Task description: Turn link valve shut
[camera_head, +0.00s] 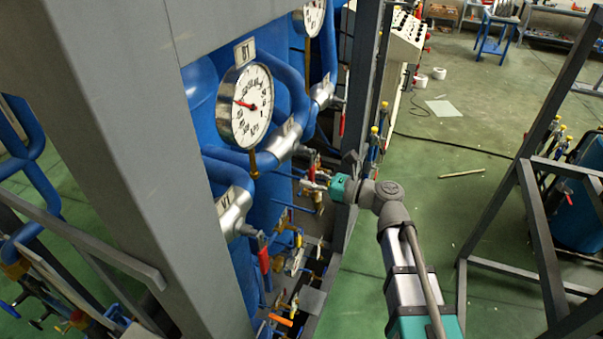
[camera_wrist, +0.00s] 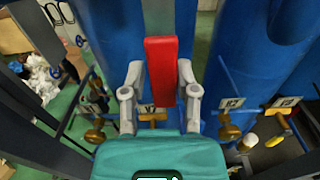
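A red lever handle (camera_wrist: 161,70) stands upright in the middle of the wrist view, in front of blue pipework. I cannot read a label that marks it as the link valve. My gripper (camera_wrist: 160,82) has one grey finger on each side of this handle. The fingers are apart, with narrow gaps visible beside the red grip. In the head view my gripper (camera_head: 328,186) is at the valve row beside the blue vessels, near a small red handle (camera_head: 312,169). Its fingertips are too small there to tell contact.
A pressure gauge (camera_head: 246,106) and a valve with a red handle (camera_head: 264,258) are left of my arm. A grey frame post (camera_head: 358,120) stands close behind my gripper. Brass valves (camera_wrist: 228,128) flank it in the wrist view. Green floor (camera_head: 440,215) is open at right.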

